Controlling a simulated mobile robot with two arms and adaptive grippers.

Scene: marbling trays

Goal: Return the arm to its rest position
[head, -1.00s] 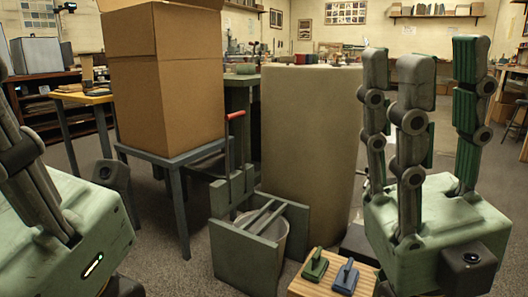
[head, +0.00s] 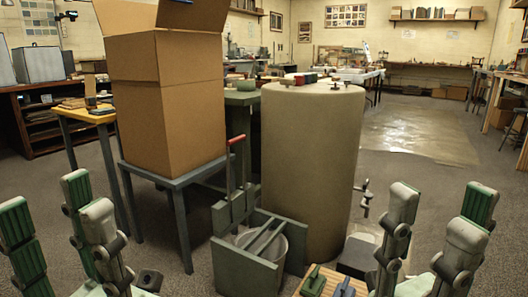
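My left gripper (head: 68,225) is at the lower left, fingers pointing up and spread, with nothing between them. My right gripper (head: 440,225) is at the lower right, also fingers up, spread and empty. Each has green-padded and grey fingers; the palms are mostly cut off by the bottom edge. Neither gripper touches any object that I can see.
A cardboard box (head: 165,95) stands on a grey table (head: 180,172). A large beige cylinder (head: 312,170) stands mid-view, behind a grey-green frame (head: 240,270) with a red-handled lever and bucket. Green (head: 314,281) and blue (head: 343,287) handled tools sit on a wooden board. Open floor lies back right.

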